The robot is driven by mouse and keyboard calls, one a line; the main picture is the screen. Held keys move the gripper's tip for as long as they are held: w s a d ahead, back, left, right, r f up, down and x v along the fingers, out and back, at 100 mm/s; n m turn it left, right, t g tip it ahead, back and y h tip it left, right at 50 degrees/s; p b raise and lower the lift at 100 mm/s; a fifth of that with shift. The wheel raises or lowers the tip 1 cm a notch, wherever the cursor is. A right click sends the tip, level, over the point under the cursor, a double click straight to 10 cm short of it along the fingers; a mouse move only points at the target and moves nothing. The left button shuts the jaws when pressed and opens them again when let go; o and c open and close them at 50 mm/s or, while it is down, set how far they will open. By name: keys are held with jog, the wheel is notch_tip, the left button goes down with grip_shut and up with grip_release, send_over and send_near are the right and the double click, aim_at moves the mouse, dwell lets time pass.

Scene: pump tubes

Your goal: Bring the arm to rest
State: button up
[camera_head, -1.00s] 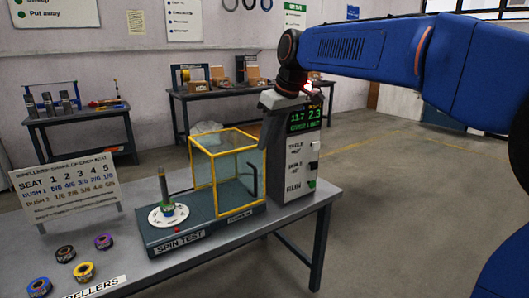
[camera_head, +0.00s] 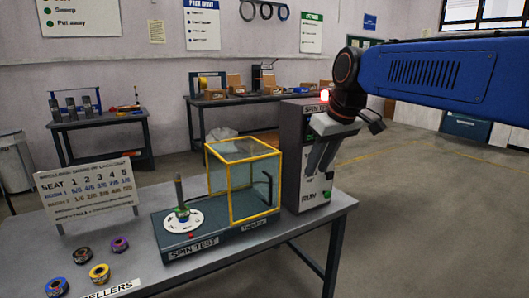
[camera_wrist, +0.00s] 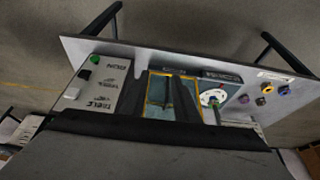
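My blue arm (camera_head: 435,72) reaches in from the right in the head view, its dark wrist bent down. My gripper (camera_head: 318,168) hangs in front of the grey test cabinet (camera_head: 295,140) and hides much of its face. In the wrist view my gripper (camera_wrist: 172,82) shows two dark fingers with a gap between them and nothing held. The yellow-framed clear guard (camera_head: 230,190) stands to the left of the gripper. I cannot tell whether the gripper touches the cabinet.
The spin test base (camera_head: 198,246) carries a white disc (camera_head: 183,222) with an upright rod. Blue (camera_head: 55,287), yellow (camera_head: 99,273), purple (camera_head: 120,244) and dark (camera_head: 82,256) rings lie on the table (camera_head: 150,288). A seat sign (camera_head: 88,195) stands behind them. Floor to the right is clear.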

jog(key=s+d+f+m, duration=0.2)
jog(key=s+d+f, duration=0.2)
jog(key=s+f, duration=0.3)
jog(key=s+d+f+m+h, duration=0.1)
jog(key=s+d+f+m, duration=0.1)
jog(key=s+d+f, duration=0.3)
jog(key=s+d+f+m+t+h, duration=0.1)
jog(key=s+d+f+m, duration=0.1)
jog(key=s+d+f, duration=0.3)
jog(key=s+f, duration=0.4)
jog(key=s, duration=0.4)
jog(key=shift+d+f, duration=0.15)
jog(key=shift+f, duration=0.2)
jog(key=shift+s, duration=0.1)
